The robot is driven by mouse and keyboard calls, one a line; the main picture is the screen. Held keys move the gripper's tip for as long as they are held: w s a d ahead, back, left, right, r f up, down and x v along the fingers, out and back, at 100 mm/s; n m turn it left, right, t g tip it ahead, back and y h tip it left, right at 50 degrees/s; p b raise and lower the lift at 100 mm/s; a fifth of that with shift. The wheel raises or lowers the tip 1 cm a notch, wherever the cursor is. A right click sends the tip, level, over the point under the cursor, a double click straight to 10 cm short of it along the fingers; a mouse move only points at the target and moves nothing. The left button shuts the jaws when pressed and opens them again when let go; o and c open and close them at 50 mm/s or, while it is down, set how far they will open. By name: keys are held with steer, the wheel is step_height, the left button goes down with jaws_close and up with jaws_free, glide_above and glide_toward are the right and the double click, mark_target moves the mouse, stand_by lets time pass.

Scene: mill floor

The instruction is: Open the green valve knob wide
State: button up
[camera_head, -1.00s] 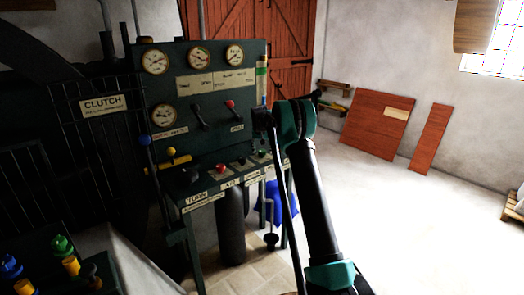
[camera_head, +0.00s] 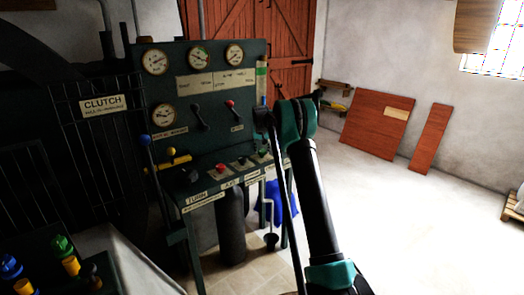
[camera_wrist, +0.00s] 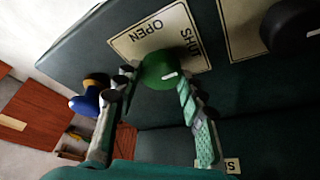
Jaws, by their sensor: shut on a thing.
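The green valve knob (camera_wrist: 158,68) sits on the dark green panel in the wrist view. My gripper (camera_wrist: 158,82) is shut on it, with one finger on each side. A short white mark shows on the knob's face, toward its right side. A pale label plate (camera_wrist: 130,48) behind the knob reads OPEN and SHUT, upside down in this view. In the head view my arm covers the place where I hold the knob, so knob and fingertips are hidden there.
A black round knob (camera_wrist: 292,25) with its own label is at the upper right. A blue knob (camera_wrist: 86,103) stands close beside the left finger. The console (camera_head: 150,90) carries gauges, a red-tipped lever (camera_head: 231,105) and a yellow handle (camera_head: 172,157). Open floor (camera_head: 400,235) lies at the right.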

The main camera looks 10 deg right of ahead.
steer(key=n, duration=0.2)
steer(key=n+y, duration=0.1)
steer(key=shift+d+n, duration=0.2)
steer(key=shift+n, duration=0.2)
steer(key=n+y, duration=0.2)
steer(key=n, duration=0.2)
steer(key=shift+d+n, duration=0.1)
steer(key=shift+n, duration=0.2)
steer(key=n+g, duration=0.1)
steer(key=n, duration=0.1)
steer(key=n+y, duration=0.1)
steer(key=n, duration=0.1)
steer(key=shift+w+n+g+y, duration=0.15)
steer(key=shift+n+g+y, duration=0.15)
steer(key=shift+g, duration=0.1)
steer(key=shift+w+d+n+g+y, duration=0.1)
steer(key=shift+n+g+y, duration=0.4)
steer(key=shift+n, duration=1.6)
steer(key=shift+g, duration=0.3)
steer(key=o, duration=1.2)
steer(key=shift+c, duration=0.2)
steer(key=v, duration=1.2)
steer(key=shift+a, duration=0.25)
steer(key=shift+r, duration=0.1)
